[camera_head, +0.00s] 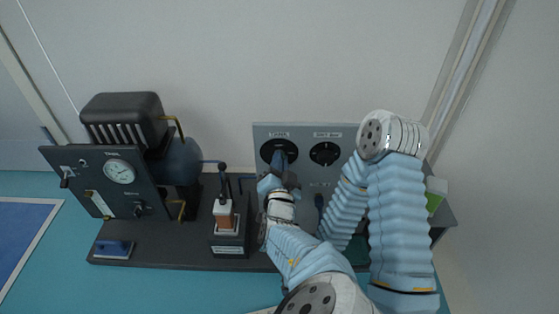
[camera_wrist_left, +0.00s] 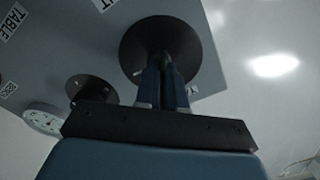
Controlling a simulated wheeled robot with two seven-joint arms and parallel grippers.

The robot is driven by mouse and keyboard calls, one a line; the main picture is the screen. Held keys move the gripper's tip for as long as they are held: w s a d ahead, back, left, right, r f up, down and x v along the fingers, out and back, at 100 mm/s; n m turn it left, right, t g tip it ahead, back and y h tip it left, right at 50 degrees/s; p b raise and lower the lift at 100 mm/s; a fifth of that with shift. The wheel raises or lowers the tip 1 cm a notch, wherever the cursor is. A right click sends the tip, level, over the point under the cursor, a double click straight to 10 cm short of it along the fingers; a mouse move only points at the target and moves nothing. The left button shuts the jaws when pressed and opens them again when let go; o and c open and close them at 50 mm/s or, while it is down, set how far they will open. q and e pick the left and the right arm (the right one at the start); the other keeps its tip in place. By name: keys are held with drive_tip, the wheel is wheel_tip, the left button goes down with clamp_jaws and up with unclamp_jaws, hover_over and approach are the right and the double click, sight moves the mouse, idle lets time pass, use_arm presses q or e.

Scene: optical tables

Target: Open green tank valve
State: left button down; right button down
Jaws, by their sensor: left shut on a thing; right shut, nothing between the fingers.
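A grey upright panel (camera_head: 318,175) carries two black round dials. My left gripper (camera_head: 279,162) is at the left dial (camera_head: 272,147), its blue fingers pointing at the panel. In the left wrist view the gripper (camera_wrist_left: 165,82) is shut on a narrow grip at the centre of a black disc (camera_wrist_left: 195,48). The fingers hide most of that grip. The right dial (camera_head: 325,153) is free, with nothing touching it. My right arm bends down behind my left arm; its gripper is hidden. A green item (camera_head: 434,197) shows partly at the far right, behind my right arm.
A compressor-like unit (camera_head: 125,110) with a gauge (camera_head: 120,172) stands at the left on a dark base. A black-knobbed lever (camera_head: 222,168) rises above an orange-brown block (camera_head: 224,216). A small dark blue item (camera_head: 320,202) sits below the panel's labels. My right arm crowds the right side.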

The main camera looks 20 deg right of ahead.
use_arm(q)
drive_tip(key=shift+d+m+p, duration=0.15)
drive_tip(key=shift+m+p, duration=0.45)
drive_tip(key=shift+m, duration=4.4)
drive_tip(key=shift+w, duration=0.1)
drive_tip(key=c, duration=1.4)
unclamp_jaws()
drive_tip(key=shift+o, duration=0.8)
drive_tip(key=shift+f, duration=0.1)
